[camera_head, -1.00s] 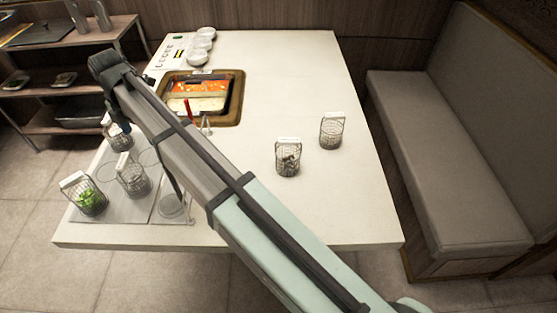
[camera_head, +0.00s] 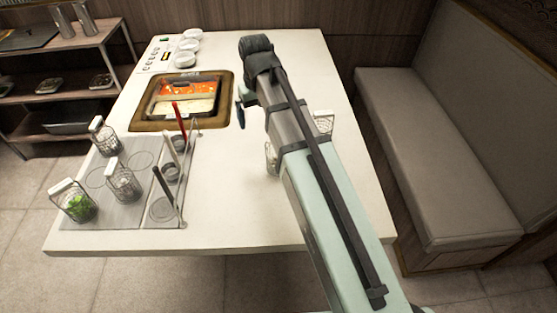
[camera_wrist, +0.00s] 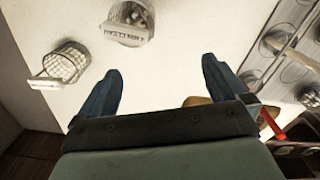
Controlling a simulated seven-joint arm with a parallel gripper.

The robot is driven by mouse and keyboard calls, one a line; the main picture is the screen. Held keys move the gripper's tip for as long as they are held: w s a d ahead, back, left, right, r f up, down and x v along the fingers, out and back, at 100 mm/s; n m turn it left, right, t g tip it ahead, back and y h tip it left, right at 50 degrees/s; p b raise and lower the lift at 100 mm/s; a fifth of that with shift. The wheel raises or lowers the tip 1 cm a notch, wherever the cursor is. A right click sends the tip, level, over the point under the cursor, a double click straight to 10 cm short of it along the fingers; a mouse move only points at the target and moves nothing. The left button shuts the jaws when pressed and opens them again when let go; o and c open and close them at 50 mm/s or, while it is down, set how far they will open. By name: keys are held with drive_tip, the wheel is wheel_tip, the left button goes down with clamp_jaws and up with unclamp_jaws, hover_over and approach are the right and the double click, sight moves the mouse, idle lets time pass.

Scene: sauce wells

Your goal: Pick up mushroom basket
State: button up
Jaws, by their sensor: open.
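Two wire baskets with white handle tabs stand on the table right of its middle, both mostly behind my arm in the head view. The nearer basket (camera_head: 270,158) shows only its left edge; the farther basket (camera_head: 323,122) shows its top. The wrist view shows the nearer basket (camera_wrist: 124,32) at the top, cut by the edge, with a lettered tab, and the farther basket (camera_wrist: 66,60) at upper left. I cannot clearly tell mushrooms in either now. My gripper (camera_wrist: 162,65) is open and empty, with both baskets beyond its fingertips.
A rack (camera_head: 120,212) at front left holds several wire baskets, one with greens, and ladles in wells. A hot pot (camera_head: 182,123) is set into the table (camera_head: 265,235). White bowls (camera_head: 186,60) stand at the back. A bench (camera_head: 440,190) is at right.

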drive_tip(key=d+m, duration=0.2)
drive_tip(key=s+d+m, duration=0.1)
drive_tip(key=d+m, duration=0.1)
drive_tip(key=d, duration=0.1)
drive_tip(key=shift+f, duration=0.1)
drive_tip(key=shift+d, duration=0.2)
drive_tip(key=shift+d+f+m, duration=0.1)
drive_tip(key=shift+f+m, duration=0.2)
drive_tip(key=shift+s+f, duration=0.1)
drive_tip(key=shift+f, duration=6.5)
drive_tip(key=shift+c, duration=0.4)
drive_tip(key=c, duration=0.9)
